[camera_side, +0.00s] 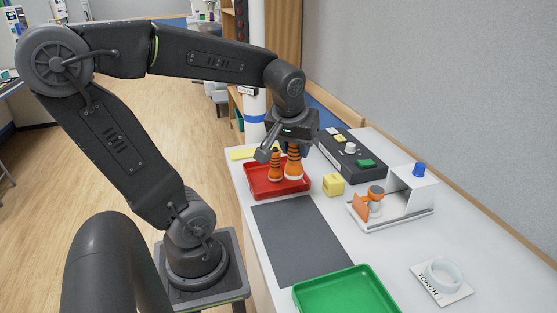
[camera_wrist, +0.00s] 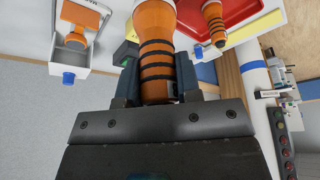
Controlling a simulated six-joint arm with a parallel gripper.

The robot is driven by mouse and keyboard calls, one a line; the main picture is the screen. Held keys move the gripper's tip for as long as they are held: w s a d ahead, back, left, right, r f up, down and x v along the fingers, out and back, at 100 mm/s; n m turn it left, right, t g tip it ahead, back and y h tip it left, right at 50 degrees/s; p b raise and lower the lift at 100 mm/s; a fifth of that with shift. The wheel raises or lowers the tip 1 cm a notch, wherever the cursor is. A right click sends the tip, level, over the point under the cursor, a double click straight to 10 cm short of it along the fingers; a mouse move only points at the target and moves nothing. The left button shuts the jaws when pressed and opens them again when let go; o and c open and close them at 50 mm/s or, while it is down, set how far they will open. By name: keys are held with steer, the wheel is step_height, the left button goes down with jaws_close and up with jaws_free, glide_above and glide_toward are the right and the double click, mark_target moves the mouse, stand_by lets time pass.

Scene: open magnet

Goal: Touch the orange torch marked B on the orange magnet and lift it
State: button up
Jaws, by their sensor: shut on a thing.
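My gripper (camera_side: 294,148) is shut on an orange torch (camera_side: 293,166) with black rings and a pale base, upright at the red tray's right side. In the wrist view the held torch (camera_wrist: 155,50) sits between my two fingers (camera_wrist: 157,88). I cannot tell whether its base touches the tray. A second ringed orange torch (camera_side: 275,168) stands in the red tray (camera_side: 262,190), left of the held one; it also shows in the wrist view (camera_wrist: 214,22). No letter B is readable on either. The orange magnet (camera_side: 362,206) is on a white stand (camera_side: 405,208) to the right.
A yellow block (camera_side: 333,184) and a dark control box (camera_side: 345,150) stand close to the right of the tray. A dark mat (camera_side: 305,240) lies bare in front. A green tray (camera_side: 345,290) is empty. A white ring (camera_side: 443,272) sits on a plate marked TORCH.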

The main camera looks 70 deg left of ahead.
steer(key=w+d+r+m, duration=0.2)
steer(key=w+r+m, duration=0.1)
steer(key=w, duration=0.8)
steer(key=m+t+h, duration=0.1)
steer(key=m, duration=0.1)
glide_above(378, 188)
steer(key=f, duration=0.1)
steer(key=shift+f, duration=2.8)
steer(key=shift+f, duration=0.7)
steer(key=shift+r, duration=1.35)
step_height(378, 188, up, 6)
stand_by(1.0)
